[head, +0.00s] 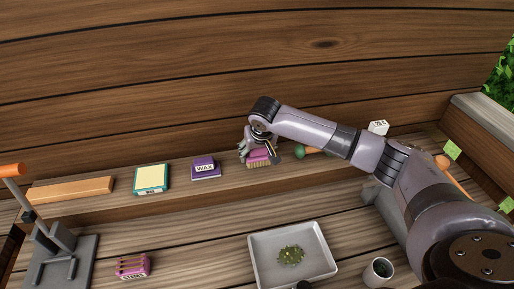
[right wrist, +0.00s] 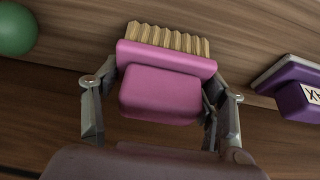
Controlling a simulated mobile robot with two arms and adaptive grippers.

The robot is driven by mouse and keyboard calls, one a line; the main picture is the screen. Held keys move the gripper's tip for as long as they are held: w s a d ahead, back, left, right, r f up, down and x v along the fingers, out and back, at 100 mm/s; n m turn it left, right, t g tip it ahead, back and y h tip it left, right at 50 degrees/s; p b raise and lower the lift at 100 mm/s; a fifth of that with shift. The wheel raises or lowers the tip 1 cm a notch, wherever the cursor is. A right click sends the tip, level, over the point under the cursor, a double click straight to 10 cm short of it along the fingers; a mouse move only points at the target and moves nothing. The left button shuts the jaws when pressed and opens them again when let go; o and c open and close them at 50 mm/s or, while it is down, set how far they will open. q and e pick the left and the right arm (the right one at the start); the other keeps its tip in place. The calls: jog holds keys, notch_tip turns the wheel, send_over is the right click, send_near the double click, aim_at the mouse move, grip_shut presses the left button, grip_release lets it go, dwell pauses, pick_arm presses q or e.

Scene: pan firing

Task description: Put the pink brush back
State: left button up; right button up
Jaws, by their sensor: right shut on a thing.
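The pink brush (head: 258,157) is at the raised back shelf (head: 222,180) in the head view, between the purple wax box and a green ball-ended thing. My right gripper (head: 259,150) is shut on it. In the right wrist view the pink brush (right wrist: 160,90) sits between the two fingers of my right gripper (right wrist: 160,105), its tan bristles facing away from the palm. I cannot tell whether the bristles touch the shelf. My left gripper is not in view.
On the shelf stand a purple wax box (head: 205,168), a teal and yellow box (head: 151,179) and a wooden block (head: 70,190). A white box (head: 378,127) is behind my arm.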

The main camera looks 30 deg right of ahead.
jog(key=shift+f, duration=0.15)
jog(key=o, duration=1.9)
jog(key=shift+o, duration=0.2)
